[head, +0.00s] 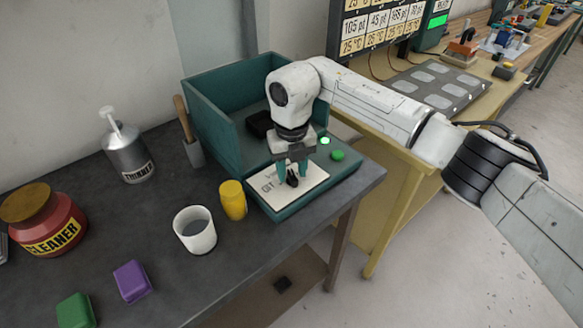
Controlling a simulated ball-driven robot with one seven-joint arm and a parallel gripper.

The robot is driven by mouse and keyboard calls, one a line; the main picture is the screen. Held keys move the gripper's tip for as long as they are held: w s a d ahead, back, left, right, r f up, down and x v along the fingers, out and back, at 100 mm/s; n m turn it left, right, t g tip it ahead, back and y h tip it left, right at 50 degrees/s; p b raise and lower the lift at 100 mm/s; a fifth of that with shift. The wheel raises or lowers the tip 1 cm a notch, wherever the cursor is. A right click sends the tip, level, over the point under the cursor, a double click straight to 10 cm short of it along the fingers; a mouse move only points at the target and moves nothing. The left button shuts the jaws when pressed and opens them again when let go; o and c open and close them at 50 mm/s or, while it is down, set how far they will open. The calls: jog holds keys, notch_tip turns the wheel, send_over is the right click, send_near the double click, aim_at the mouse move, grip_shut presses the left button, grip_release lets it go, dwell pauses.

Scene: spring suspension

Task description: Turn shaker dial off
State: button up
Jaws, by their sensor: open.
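The shaker (220,130) is a teal open box on the dark bench, with a low front ledge that carries a white panel (312,184). The dial (292,181) is a small black knob on this panel, partly hidden by my gripper. Printed text on the panel left of the dial is only partly readable. My gripper (292,173) points down over the panel with its teal fingers apart, right at the dial. I cannot tell whether the fingers touch it. A lit green lamp (325,141) and a green button (338,155) are on the ledge to the right.
A yellow cylinder (233,200) and a white cup (195,230) stand close left of the panel. A thinner can (128,155), a red cleaner jar (45,222), and purple (132,281) and green (76,310) blocks are farther left. The bench's right edge is close.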

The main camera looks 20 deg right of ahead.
jog(key=shift+f, duration=0.25)
jog(key=shift+c, duration=0.4)
grip_shut()
